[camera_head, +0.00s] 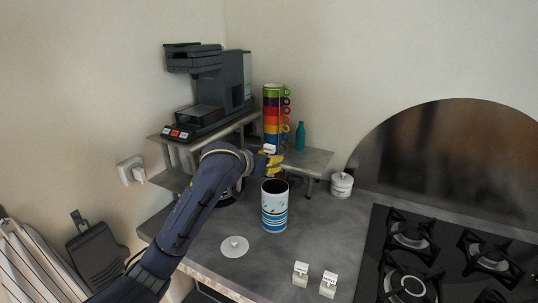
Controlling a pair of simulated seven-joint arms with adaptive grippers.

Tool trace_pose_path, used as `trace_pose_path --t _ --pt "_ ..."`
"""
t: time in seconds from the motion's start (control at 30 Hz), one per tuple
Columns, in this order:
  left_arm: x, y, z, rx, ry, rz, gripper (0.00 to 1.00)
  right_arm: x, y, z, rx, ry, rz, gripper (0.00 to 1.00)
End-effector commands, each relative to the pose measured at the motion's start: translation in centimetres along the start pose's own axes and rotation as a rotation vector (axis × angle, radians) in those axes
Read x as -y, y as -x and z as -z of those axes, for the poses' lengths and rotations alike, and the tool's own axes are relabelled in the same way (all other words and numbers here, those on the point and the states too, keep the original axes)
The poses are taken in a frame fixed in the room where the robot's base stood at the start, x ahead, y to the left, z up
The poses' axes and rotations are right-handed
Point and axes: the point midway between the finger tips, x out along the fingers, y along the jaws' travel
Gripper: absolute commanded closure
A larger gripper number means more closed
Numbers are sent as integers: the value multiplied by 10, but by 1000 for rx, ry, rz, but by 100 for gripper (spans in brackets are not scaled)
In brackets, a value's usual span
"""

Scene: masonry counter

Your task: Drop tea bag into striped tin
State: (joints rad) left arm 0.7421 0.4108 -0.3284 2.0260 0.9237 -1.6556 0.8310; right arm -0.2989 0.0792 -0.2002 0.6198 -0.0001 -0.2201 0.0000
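The striped tin (274,212) stands upright on the counter, white with blue bands, its round top open and dark inside. Two small white tea bags (301,274) with dark labels sit side by side near the counter's front, to the right of the tin. My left gripper (277,163), with yellow fingers, is above and behind the tin's rim, in front of the stacked mugs. A small white piece with a dark mark shows at its upper finger; I cannot tell if it is held. The finger gap is too small to judge. My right gripper is out of view.
A white lid (235,246) lies flat left of the tin. A white jar (342,185) and a gas hob (450,258) are to the right.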

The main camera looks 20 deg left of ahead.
Motion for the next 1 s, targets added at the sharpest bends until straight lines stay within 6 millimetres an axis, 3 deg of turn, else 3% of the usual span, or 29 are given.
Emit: trace_pose_path --t 0.3,0.73,0.77,1.0 --pt "0 -8 -21 0 1 1 80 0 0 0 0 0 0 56" --pt "0 -10 -25 0 0 0 80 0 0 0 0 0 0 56" --pt "0 -10 -25 0 0 0 63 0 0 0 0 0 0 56" --pt "0 -10 -25 0 0 0 39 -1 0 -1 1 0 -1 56"
